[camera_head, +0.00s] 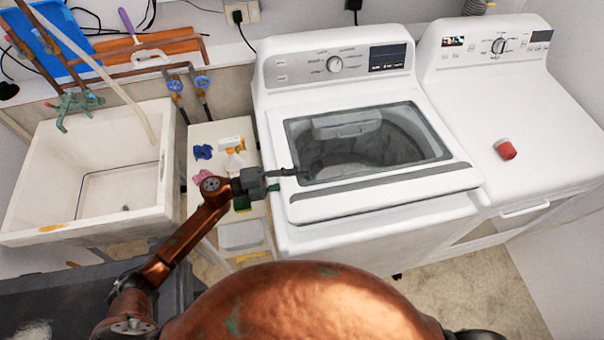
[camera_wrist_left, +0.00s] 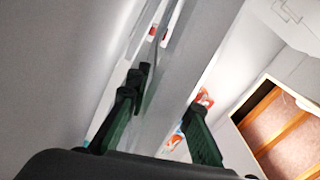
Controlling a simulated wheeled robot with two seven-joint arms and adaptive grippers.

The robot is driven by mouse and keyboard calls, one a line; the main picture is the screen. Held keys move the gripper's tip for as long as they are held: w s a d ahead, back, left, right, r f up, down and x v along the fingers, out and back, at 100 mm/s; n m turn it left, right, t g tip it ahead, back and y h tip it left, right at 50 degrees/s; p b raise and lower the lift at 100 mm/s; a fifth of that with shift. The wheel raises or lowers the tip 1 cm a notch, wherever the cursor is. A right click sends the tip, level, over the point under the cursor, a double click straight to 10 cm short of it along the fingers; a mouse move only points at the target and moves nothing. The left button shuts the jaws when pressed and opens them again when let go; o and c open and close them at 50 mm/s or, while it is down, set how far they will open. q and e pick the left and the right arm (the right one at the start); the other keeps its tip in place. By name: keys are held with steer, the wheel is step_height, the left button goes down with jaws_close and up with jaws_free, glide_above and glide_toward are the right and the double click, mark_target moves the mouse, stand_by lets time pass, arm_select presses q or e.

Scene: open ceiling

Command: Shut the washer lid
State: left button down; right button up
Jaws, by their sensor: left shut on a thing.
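The white washer (camera_head: 300,240) stands in the middle of the head view. Its lid (camera_head: 390,192), with a dark glass window, lies low over the top, and the drum shows through the glass. I cannot tell whether the lid is fully seated. My left gripper (camera_head: 296,173) reaches in from the left to the lid's left side. In the left wrist view, the dark green fingers of my left gripper (camera_wrist_left: 165,120) stand on either side of a grey panel (camera_wrist_left: 185,75), which looks like the lid's edge. My right gripper is not in view.
A sink (camera_head: 90,170) is at the left. A narrow shelf (camera_head: 205,133) with small items stands between sink and washer, below my left arm.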

arm_select(q)
steer(key=shift+w+f, duration=0.1)
steer(key=shift+f, duration=0.05)
steer(key=c, duration=1.8)
jaws_free()
steer(key=shift+o, duration=0.2)
step_height(320, 180, up, 10)
steer(key=shift+r, duration=0.1)
steer(key=shift+a, duration=0.1)
steer(key=v, duration=0.9)
